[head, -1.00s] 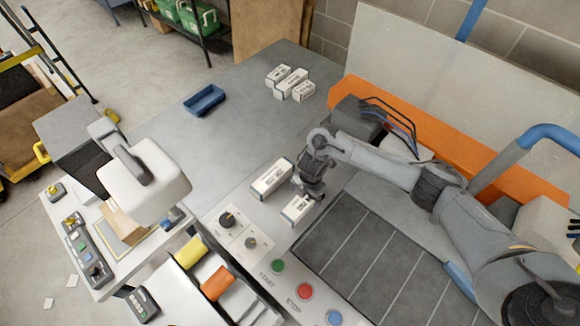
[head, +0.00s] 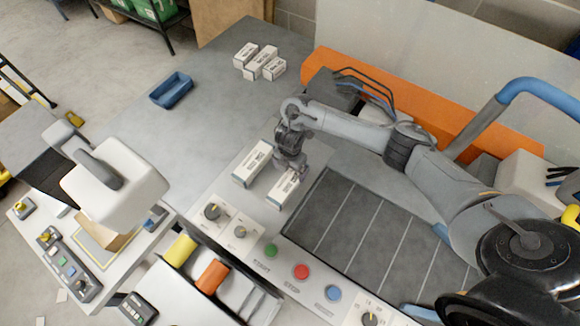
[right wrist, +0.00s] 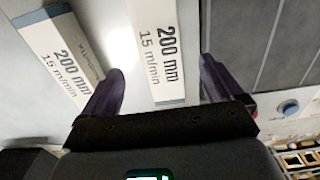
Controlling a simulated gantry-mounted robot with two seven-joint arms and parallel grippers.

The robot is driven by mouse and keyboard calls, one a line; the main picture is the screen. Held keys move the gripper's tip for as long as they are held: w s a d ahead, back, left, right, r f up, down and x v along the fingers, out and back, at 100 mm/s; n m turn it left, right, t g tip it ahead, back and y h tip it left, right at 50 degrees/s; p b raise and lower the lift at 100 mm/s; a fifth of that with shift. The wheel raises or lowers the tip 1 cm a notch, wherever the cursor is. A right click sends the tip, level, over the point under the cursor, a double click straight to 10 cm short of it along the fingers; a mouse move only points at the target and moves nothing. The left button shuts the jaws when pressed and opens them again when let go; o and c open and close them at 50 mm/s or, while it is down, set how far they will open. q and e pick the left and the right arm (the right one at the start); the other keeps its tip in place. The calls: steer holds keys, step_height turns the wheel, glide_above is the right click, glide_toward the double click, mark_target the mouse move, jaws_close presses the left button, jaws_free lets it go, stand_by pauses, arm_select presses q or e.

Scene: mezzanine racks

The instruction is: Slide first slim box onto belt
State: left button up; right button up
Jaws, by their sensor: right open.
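In the right wrist view, one box (right wrist: 155,40) printed "200 mm" lies between the open fingers (right wrist: 163,75), with a gap on both sides. The second box (right wrist: 58,48) lies tilted to the left, outside the fingers. The dark belt (head: 365,213) with pale cross lines is right of the boxes. My left gripper is not seen.
Several small white boxes (head: 260,62) and a blue tray (head: 171,90) stand farther back on the grey table (head: 200,130). Dials, a green, a red (head: 301,271) and a blue button line the front panel. An orange guard (head: 420,110) runs behind the belt.

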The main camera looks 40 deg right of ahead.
mark_target(291, 179)
step_height(291, 179, down, 7)
steer(key=shift+f+b, duration=0.15)
steer(key=shift+b, duration=0.7)
steer(key=shift+f, duration=0.6)
steer(key=c, duration=1.3)
steer(key=shift+s, duration=0.1)
